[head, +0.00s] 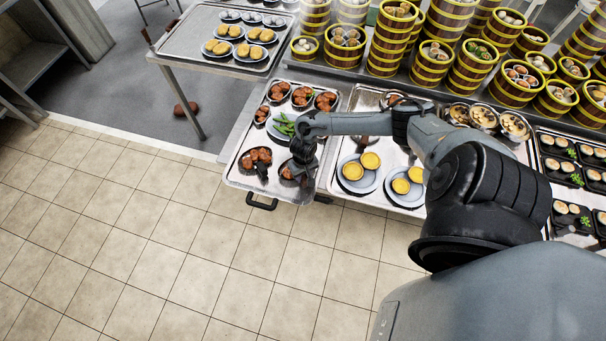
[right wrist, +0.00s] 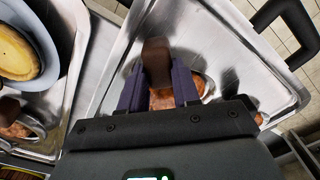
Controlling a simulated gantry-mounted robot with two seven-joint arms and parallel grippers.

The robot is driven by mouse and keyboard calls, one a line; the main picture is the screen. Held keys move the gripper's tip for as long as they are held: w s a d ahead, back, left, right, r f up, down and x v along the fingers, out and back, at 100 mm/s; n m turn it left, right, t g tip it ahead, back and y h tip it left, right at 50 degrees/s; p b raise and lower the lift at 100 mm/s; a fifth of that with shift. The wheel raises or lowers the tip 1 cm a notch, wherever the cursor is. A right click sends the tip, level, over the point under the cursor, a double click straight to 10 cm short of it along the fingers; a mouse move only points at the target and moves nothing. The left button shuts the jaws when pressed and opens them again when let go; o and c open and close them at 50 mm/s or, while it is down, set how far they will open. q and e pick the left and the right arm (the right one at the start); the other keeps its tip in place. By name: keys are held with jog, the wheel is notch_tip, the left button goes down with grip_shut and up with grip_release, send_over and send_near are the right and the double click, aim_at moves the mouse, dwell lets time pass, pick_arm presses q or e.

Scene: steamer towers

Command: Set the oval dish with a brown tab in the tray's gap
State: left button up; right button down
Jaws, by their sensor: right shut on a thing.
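The oval dish with a brown tab (right wrist: 157,58) is between the purple fingers of my right gripper (right wrist: 158,88), which is shut on the tab. Reddish-brown food shows in the dish below the fingers. In the head view my right gripper (head: 303,168) is over the front right part of the metal tray (head: 237,178), partly covering the dish (head: 287,172). I cannot tell whether the dish touches the tray. Other dark oval dishes of brown food (head: 256,158) and a plate of green pods (head: 283,126) stand on the tray. My left gripper is not in view.
A second tray to the right holds plates of yellow tarts (head: 353,171). Behind stand bamboo steamer towers (head: 389,40). A tray with golden buns (head: 217,47) is at the back left. The tray's black handle (head: 262,203) juts out in front, over open tiled floor.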

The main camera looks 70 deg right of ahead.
jog(key=shift+f, duration=0.15)
jog(key=c, duration=0.7)
grip_release()
jog(key=shift+c, duration=0.2)
jog(key=shift+r, duration=0.35)
notch_tip(320, 180, up, 10)
jog(key=p, duration=0.2)
jog(key=shift+a+r, duration=0.1)
